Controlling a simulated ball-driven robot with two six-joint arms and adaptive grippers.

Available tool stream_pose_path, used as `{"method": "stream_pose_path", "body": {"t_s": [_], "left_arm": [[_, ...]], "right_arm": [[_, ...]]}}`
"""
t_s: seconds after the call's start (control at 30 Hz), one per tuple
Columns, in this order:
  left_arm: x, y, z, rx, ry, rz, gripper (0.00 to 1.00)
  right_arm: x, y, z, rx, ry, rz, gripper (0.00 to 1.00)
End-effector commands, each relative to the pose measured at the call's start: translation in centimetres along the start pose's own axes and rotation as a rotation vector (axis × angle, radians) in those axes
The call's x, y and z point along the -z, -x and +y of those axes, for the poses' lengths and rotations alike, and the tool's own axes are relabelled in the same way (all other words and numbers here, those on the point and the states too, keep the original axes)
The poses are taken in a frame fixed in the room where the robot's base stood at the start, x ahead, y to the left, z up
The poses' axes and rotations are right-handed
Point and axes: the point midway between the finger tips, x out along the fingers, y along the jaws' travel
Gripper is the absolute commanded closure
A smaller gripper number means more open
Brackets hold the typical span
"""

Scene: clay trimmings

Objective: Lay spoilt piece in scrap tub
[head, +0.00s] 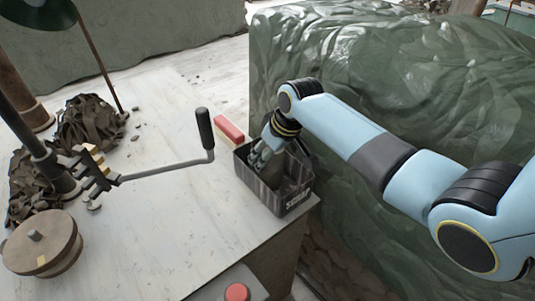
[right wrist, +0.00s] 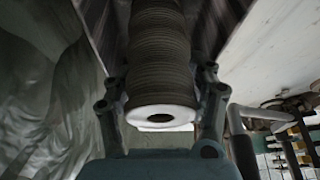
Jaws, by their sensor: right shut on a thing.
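The scrap tub (head: 245,172) is a dark open box with pale lettering, near the right edge of the table in the head view. My right gripper (head: 260,152) reaches down into its mouth. In the right wrist view my right gripper (right wrist: 160,88) is shut on the spoilt piece (right wrist: 160,55), a dark ribbed cylinder with a pale ring-shaped end facing the camera. Dark tub walls show on both sides of the piece. Whether the piece touches the tub floor cannot be told. My left gripper is not in view.
A red-topped block (head: 229,131) lies just behind the tub. A metal crank with a black grip (head: 205,128) reaches over the table left of the tub. Draped green sheeting (head: 430,75) rises at right.

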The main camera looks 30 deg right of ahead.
Motion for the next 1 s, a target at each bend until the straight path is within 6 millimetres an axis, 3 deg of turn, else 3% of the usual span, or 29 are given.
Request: {"method": "stream_pose_path", "body": {"t_s": [0.17,0.2,0.3,0.67,1.0], "left_arm": [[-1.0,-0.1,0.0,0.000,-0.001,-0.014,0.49],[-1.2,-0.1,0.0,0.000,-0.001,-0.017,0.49],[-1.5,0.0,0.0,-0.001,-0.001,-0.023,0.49],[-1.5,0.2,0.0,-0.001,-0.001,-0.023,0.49],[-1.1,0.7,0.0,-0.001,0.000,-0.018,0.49]], "right_arm": [[0.0,-0.1,0.0,0.000,0.000,0.002,1.00],[-0.1,-0.3,0.0,0.000,0.000,0.000,0.43],[-0.1,-0.2,0.0,0.000,0.000,0.000,0.32],[0.1,0.6,0.0,-0.001,0.000,0.002,0.32],[0.1,7.6,0.1,-0.002,0.001,0.002,0.32]]}}
